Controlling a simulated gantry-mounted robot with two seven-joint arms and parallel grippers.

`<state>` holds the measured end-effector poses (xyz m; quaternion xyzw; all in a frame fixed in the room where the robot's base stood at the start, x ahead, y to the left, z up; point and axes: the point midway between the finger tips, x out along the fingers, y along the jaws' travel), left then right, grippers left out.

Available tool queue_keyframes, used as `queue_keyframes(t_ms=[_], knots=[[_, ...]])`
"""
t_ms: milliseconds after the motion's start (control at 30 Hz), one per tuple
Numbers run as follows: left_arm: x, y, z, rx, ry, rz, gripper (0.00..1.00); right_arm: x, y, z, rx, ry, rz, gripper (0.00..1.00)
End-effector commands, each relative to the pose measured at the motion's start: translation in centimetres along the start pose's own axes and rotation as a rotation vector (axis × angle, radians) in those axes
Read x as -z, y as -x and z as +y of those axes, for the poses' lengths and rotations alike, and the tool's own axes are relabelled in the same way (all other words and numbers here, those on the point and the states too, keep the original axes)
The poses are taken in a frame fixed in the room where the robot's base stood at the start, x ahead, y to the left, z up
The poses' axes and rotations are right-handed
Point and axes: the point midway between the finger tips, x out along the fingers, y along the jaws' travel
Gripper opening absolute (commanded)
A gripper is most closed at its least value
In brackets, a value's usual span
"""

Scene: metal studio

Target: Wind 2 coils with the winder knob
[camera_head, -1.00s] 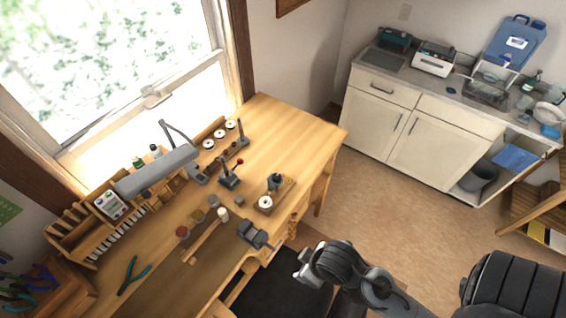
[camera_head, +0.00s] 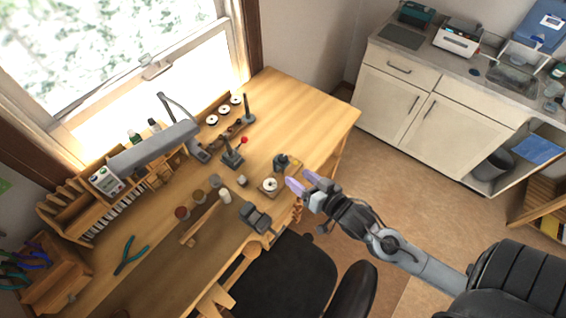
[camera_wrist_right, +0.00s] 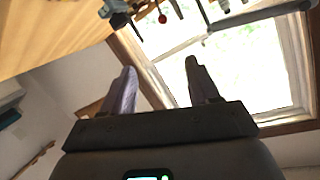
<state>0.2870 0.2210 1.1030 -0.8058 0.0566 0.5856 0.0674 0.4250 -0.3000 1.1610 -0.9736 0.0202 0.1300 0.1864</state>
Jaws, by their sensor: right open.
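A wooden board (camera_head: 262,192) near the bench's right front edge bears a white spool (camera_head: 270,184) and a small dark device (camera_head: 281,162). Farther back on the bench stands a dark device (camera_head: 231,158) with a red ball knob (camera_head: 243,140). The red knob also shows in the right wrist view (camera_wrist_right: 162,18). I cannot tell for sure which part is the winder knob. My right gripper (camera_head: 301,180), with purple fingers, is open and empty just right of the board, around the bench's edge. My left gripper is out of view.
A grey vise (camera_head: 257,217) sits at the bench's front edge, with a mallet (camera_head: 205,219) and several small jars left of it. A lamp (camera_head: 150,147) spans the back left. White spools (camera_head: 224,109) line the rear. A dark chair (camera_head: 285,272) stands in front.

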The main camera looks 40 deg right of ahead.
Motion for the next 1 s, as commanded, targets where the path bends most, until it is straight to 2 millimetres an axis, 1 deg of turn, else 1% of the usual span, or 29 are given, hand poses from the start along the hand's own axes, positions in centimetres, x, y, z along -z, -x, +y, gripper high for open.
queue_keyframes(t_ms=[33, 100, 233, 300, 400, 500, 600, 833, 1000], knots=[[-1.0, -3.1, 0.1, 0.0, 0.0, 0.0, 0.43, -1.5, -1.2, 2.5, 0.049, 0.03, 0.066, 0.6], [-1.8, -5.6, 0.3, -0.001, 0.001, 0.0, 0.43, -1.5, -2.0, 4.7, 0.141, 0.073, 0.157, 0.6], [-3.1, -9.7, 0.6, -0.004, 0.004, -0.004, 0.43, -1.9, -3.3, 7.9, 0.275, 0.194, 0.228, 0.6], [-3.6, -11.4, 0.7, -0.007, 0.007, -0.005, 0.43, -2.4, -4.0, 9.1, 0.32, 0.26, 0.233, 0.6], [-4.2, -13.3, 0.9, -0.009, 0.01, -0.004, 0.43, -3.0, -4.8, 10.2, 0.356, 0.338, 0.225, 0.6], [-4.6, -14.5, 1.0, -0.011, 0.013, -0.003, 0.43, -3.7, -5.5, 10.8, 0.374, 0.387, 0.21, 0.6], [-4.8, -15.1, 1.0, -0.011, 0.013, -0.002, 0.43, -4.2, -5.8, 11.0, 0.383, 0.411, 0.2, 0.6], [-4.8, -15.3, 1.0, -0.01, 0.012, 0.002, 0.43, -4.3, -6.5, 10.8, 0.387, 0.419, 0.196, 0.6], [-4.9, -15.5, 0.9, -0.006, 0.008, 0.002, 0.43, -4.1, -7.8, 10.1, 0.388, 0.419, 0.197, 0.6]])
